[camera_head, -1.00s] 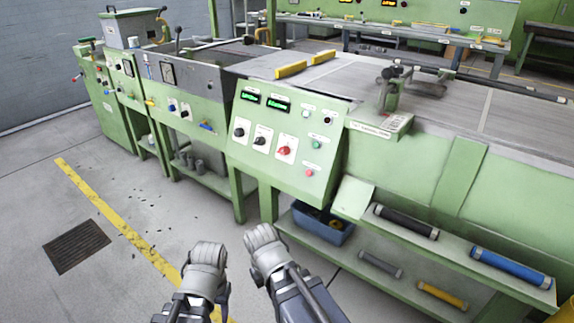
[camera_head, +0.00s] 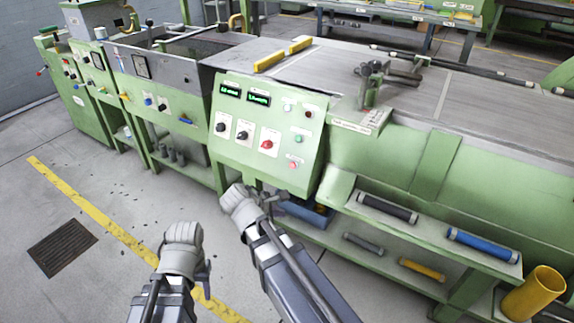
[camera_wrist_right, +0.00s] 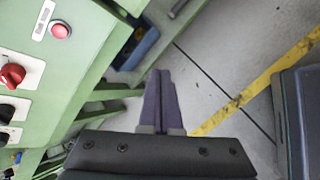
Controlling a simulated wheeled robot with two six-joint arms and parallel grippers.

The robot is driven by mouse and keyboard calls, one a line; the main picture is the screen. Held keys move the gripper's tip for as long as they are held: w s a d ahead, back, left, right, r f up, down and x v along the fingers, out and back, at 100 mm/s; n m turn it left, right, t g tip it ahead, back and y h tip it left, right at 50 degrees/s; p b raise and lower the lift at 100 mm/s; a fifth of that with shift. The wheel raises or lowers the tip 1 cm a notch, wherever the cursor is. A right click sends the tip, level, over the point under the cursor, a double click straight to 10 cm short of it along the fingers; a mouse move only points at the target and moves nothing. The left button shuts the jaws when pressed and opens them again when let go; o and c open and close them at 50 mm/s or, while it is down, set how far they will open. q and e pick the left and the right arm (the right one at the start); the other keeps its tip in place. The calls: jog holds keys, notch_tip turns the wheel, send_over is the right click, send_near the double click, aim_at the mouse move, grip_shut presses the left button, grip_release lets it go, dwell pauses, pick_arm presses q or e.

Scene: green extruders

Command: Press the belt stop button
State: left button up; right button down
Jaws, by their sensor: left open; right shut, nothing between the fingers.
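The sloped green control panel (camera_head: 265,130) carries two green displays, dark knobs, a red knob (camera_head: 267,144) and small buttons. A red button (camera_head: 293,165) sits at its lower right, with a green button (camera_head: 298,139) above it. The labels are too small to read. The right wrist view shows a red button (camera_wrist_right: 60,31) at upper left, beside a white label. My right gripper (camera_head: 276,199) is just below the panel's lower edge, apart from the buttons; its fingers (camera_wrist_right: 160,74) are shut and empty. My left gripper (camera_head: 206,272) is open, lower left over the floor, its fingers mostly hidden.
Below the panel stands a blue bin (camera_head: 305,212). A lower shelf at right holds black, blue, grey and yellow rollers. A yellow cylinder (camera_head: 535,292) stands at lower right. The belt table (camera_head: 430,100) extends right.

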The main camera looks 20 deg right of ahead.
pick_arm(q)
jog(key=shift+r, duration=0.1)
pick_arm(e)
jog(key=w+a+r+n+t+h, duration=0.2)
jog(key=w+r+n, duration=0.4)
jog(key=r+n, duration=0.3)
jog(key=shift+n+t+h, duration=0.9)
jog(key=shift+n+t, duration=0.3)
jog(key=shift+w+f, duration=0.1)
jog(key=shift+f, duration=0.05)
